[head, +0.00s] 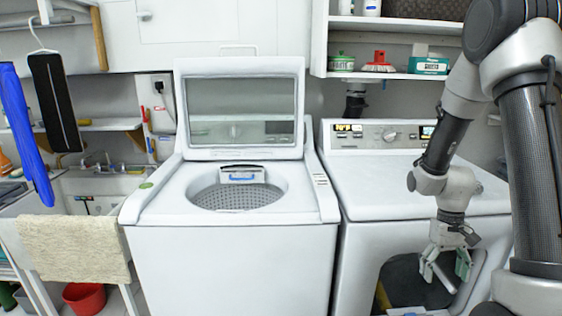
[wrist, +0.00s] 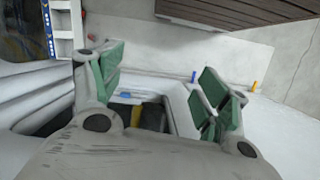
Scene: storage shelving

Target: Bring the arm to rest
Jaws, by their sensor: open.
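My gripper (head: 445,265) hangs below my arm at the right of the head view, in front of the dryer's round opening. Its fingers are apart and nothing shows between them. In the wrist view my gripper (wrist: 160,105) shows two green-padded fingers spread wide, with an empty gap. My arm comes in from the upper right and bends down to the gripper.
A top-load washer (head: 235,265) stands in the middle with its lid raised. The dryer (head: 400,190) is right beside it. Shelves (head: 400,76) with boxes and a brush hang above. A sink with a beige towel (head: 75,248) and a red bucket (head: 84,297) are at left.

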